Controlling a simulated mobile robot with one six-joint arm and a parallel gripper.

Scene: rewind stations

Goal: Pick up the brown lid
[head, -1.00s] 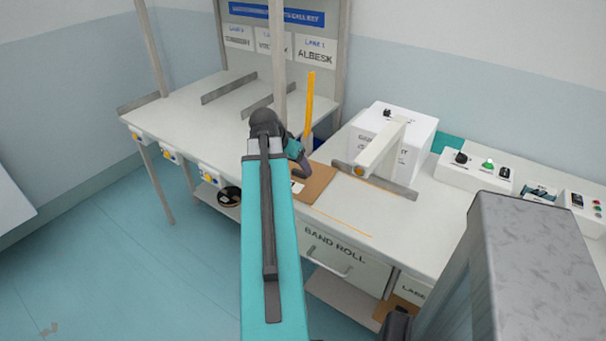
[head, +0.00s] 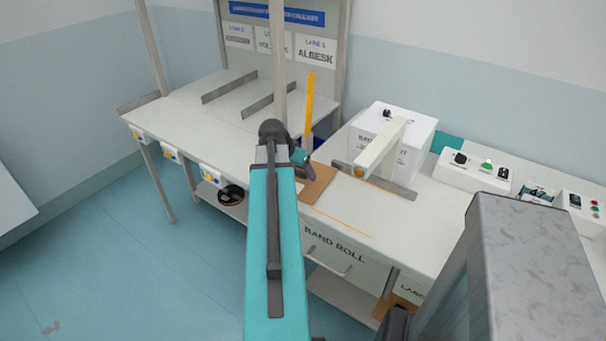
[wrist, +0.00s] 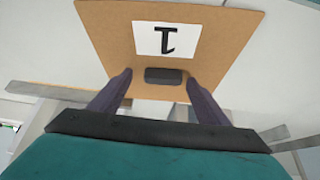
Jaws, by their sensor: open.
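The brown lid (wrist: 110,35) is a flat square panel with a white label marked 1 and a dark block-shaped handle (wrist: 164,76) near one edge. In the head view the lid (head: 321,181) lies at the left end of the band roll bench, partly hidden by my arm. My gripper (wrist: 160,80) is open, with one finger on each side of the handle in the wrist view. Whether the fingers are level with the handle or above it, I cannot tell. In the head view my gripper (head: 304,163) is over the lid, its fingertips partly hidden.
A white box machine (head: 400,140) with an arm stands right of the lid. A grey rail (head: 375,182) lies before it. A yellow upright bar (head: 309,105) stands behind the lid. Control boxes (head: 473,171) sit further right. The left lane table (head: 190,110) has grey dividers.

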